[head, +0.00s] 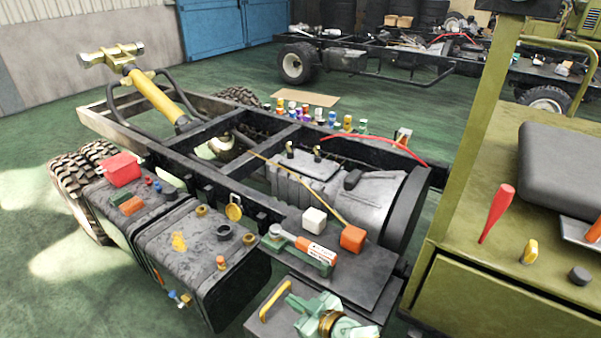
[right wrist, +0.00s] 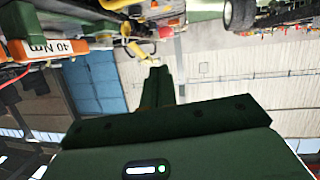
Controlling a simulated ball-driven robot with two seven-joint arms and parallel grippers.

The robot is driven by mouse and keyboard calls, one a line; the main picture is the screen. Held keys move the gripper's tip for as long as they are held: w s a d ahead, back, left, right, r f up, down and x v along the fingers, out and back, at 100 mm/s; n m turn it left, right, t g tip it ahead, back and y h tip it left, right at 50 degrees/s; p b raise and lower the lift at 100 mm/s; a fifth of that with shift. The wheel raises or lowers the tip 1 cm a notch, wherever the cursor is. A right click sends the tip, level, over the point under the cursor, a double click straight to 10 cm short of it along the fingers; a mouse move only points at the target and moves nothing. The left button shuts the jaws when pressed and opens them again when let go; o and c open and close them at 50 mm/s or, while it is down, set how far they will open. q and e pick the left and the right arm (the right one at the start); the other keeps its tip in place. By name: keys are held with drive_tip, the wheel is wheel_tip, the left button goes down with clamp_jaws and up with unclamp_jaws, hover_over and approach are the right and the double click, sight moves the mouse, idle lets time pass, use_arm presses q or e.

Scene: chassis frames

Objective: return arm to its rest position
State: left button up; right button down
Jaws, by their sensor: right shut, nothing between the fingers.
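My right gripper (head: 304,305) is pale green and low in the head view, at the near edge of the chassis, beside a yellow handle. Part of its arm is cut off by the bottom edge. In the right wrist view its dark green fingers (right wrist: 160,86) are together, with nothing between them. They point toward the yellow cylinder with the crosspiece. The orange block marked 40 Nm (right wrist: 42,50) is to their left there, apart from them. My left gripper is not in view.
The orange-labelled tool (head: 316,249) lies just beyond my right gripper, near a white cube (head: 314,221) and an orange cube (head: 353,238). Black tanks (head: 205,260) stand to the left. An olive cabinet (head: 500,285) with a red-handled tool stands to the right.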

drive_tip(key=s+d+r+m+g+h, duration=0.1)
drive_tip(key=s+d+r+h, duration=0.35)
drive_tip(key=s+d, duration=0.45)
drive_tip(key=s+d+r+m+g+h, duration=0.1)
drive_tip(key=s+d+r+h, duration=0.2)
drive_tip(key=s+d+h, duration=0.65)
drive_tip(key=s+d+r+m+g+h, duration=0.1)
drive_tip(key=s+d+r, duration=0.4)
drive_tip(key=d, duration=0.7)
drive_tip(key=s+a+f+g+y, duration=0.1)
drive_tip(key=s+a+f+y, duration=0.15)
drive_tip(key=f, duration=1.15)
drive_tip(key=s+a+f+g+y, duration=0.1)
drive_tip(key=s+a+f+g, duration=0.15)
drive_tip(key=f, duration=1.15)
drive_tip(key=s+f+m+g, duration=0.1)
drive_tip(key=s+f, duration=0.6)
drive_tip(key=s, duration=0.3)
drive_tip(key=s+f+m+g+y, duration=0.1)
drive_tip(key=s+f+m, duration=0.1)
drive_tip(key=s+f, duration=0.6)
drive_tip(key=shift+s+d+f+m+b, duration=0.3)
drive_tip(key=shift+s+d+b, duration=0.1)
drive_tip(key=shift+s, duration=0.5)
drive_tip(key=shift+s, duration=0.1)
